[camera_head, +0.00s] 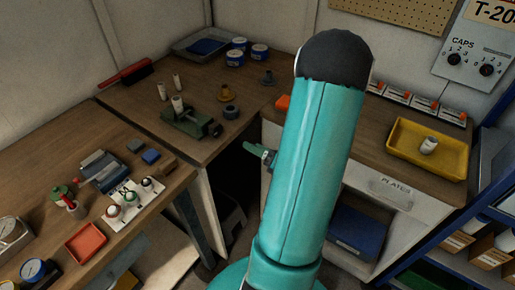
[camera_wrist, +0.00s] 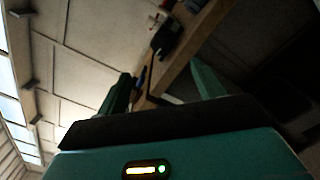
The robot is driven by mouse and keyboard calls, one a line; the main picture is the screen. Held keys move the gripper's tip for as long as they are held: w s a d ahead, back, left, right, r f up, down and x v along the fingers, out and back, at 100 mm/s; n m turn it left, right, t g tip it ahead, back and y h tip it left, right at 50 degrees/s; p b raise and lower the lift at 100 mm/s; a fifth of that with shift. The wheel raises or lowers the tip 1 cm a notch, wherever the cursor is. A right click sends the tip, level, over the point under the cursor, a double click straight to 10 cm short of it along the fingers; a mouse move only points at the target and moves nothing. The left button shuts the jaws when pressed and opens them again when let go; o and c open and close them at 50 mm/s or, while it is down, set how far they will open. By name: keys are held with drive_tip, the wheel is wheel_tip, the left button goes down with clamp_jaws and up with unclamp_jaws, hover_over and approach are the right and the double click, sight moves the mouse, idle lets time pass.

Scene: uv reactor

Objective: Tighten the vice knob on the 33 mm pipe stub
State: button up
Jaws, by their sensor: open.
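A green vice (camera_head: 186,121) sits near the front edge of the back-left bench, with a pale pipe stub (camera_head: 178,104) upright at it. I cannot tell how firmly the stub is held. A dark knob (camera_head: 216,130) shows at the vice's right end. My gripper (camera_head: 260,153) is to the right of the vice, past the bench edge, partly hidden behind my teal arm. In the wrist view my gripper (camera_wrist: 161,76) has its two fingers apart with nothing between them. The vice is not clearly visible in that view.
Blue-and-white tins (camera_head: 237,58) and a grey tray (camera_head: 203,46) are farther back. A yellow tray (camera_head: 440,162) is on the right counter. A dark gap separates the benches.

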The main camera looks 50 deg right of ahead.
drive_tip(key=s, duration=1.3)
drive_tip(key=shift+s+d, duration=0.15)
drive_tip(key=shift+s, duration=0.25)
drive_tip(key=shift+w+f, duration=0.1)
